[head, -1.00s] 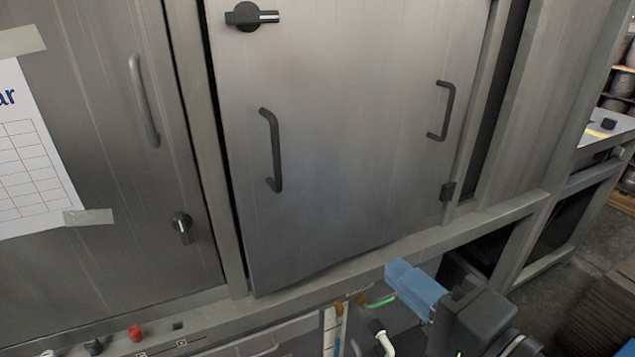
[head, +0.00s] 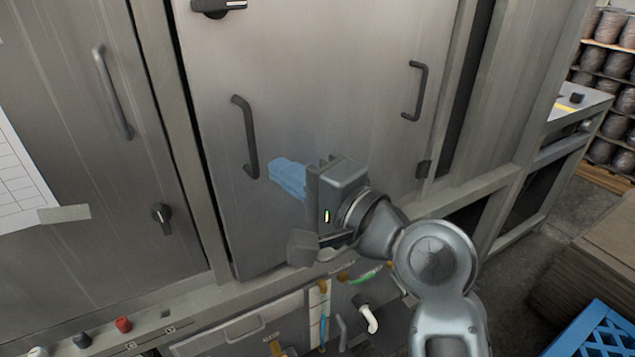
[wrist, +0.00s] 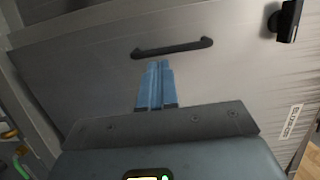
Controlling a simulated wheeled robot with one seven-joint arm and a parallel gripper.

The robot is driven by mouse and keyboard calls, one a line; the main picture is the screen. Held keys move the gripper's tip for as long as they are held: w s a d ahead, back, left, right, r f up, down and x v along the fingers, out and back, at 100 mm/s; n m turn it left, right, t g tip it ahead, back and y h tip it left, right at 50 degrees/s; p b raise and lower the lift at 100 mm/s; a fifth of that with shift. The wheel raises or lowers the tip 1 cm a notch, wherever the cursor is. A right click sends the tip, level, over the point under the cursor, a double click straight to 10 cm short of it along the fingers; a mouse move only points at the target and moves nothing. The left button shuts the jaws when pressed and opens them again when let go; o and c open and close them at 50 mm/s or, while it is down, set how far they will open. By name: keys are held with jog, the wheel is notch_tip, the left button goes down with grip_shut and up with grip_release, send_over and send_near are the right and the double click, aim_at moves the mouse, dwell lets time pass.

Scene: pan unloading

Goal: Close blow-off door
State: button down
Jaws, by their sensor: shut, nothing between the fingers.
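The blow-off door (head: 330,60) is a grey metal panel in the middle of the head view. It stands nearly in line with its frame, with a dark gap along its lower left edge. It has a dark left handle (head: 246,135), a right handle (head: 416,90) and a black rotary latch (head: 218,6) at its top left. My gripper (head: 276,171) has blue fingers, shut and empty, in front of the door just below and right of the left handle. In the wrist view the closed fingers (wrist: 157,66) point at a handle (wrist: 172,48); I cannot tell whether they touch the door.
A left cabinet door (head: 70,130) with a handle and a small knob adjoins the frame. Below are a red button (head: 123,324) and a white pipe (head: 368,318). A blue crate (head: 605,328) and stacked brown sheets (head: 590,265) stand on the right.

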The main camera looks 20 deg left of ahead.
aim_at(243, 141)
jog(key=shift+p+x, duration=0.3)
jog(key=shift+x, duration=1.6)
jog(key=shift+w+a, duration=0.1)
jog(key=shift+m+t+h, duration=0.3)
jog(key=shift+m+t, duration=0.2)
jog(key=shift+t, duration=0.2)
jog(key=x, duration=0.6)
jog(key=shift+w, duration=0.15)
jog(key=shift+w+a, duration=0.15)
jog(key=shift+a+r, duration=0.1)
jog(key=shift+r, duration=0.25)
